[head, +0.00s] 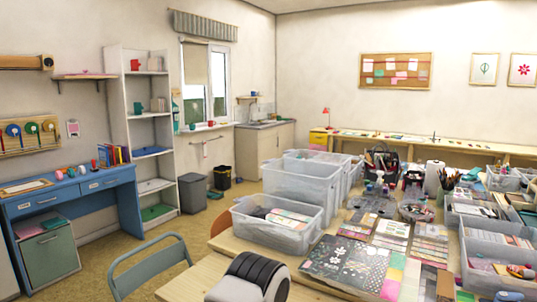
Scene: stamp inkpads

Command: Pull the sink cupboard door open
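The sink cupboard (248,153) stands against the back wall, in the corner right of the window. It is a pale beige unit under a grey countertop with a sink (262,123). Its front looks closed, but it is small and far away, and door edges and handle are hard to make out. A large clear bin partly hides its lower right part.
A craft table (190,285) with clear plastic bins (277,228) and papers fills the right foreground. A blue-grey chair (150,268) stands at its left. A blue desk (75,193) and white shelf (117,115) line the left wall. Grey (192,193) and black (222,177) bins stand near the cupboard. Open floor (190,228) lies between.

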